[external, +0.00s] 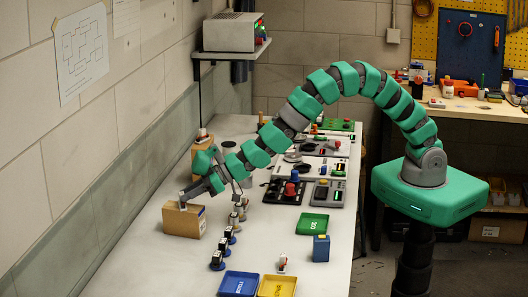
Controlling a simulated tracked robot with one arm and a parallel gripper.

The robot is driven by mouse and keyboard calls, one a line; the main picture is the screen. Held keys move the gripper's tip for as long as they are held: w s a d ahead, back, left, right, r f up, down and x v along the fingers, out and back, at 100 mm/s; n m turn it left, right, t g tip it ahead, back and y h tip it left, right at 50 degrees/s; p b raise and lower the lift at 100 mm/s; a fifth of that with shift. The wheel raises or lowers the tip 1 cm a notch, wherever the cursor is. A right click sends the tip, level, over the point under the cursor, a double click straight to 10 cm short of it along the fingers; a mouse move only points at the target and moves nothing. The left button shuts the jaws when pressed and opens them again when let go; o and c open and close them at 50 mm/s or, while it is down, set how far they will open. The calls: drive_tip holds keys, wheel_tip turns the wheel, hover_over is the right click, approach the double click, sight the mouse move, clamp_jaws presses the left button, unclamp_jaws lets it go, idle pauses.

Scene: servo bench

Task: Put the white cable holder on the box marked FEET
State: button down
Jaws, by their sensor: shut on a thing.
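My gripper (184,202) is at the left side of the bench, low over the near cardboard box (180,224). It is shut on a small white piece (182,206), which looks like the white cable holder, at the box's top edge. I cannot tell whether the piece touches the box. The box has a label on its right side, too small to read. A second cardboard box (201,152) stands farther back by the wall, partly behind my arm.
A row of small black-and-white parts on blue bases (217,261) stands right of the box. Control panels (284,191) fill the right side.

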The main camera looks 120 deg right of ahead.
drive_tip(key=c, duration=1.2)
unclamp_jaws()
drive_tip(key=shift+r, duration=0.1)
drive_tip(key=shift+s+a+r, duration=0.25)
drive_tip(key=shift+s+r, duration=0.1)
drive_tip(key=shift+s, duration=0.2)
drive_tip(key=b+v, duration=0.1)
drive_tip(key=v, duration=0.9)
drive_tip(key=shift+s, duration=0.3)
drive_tip(key=shift+a, duration=0.1)
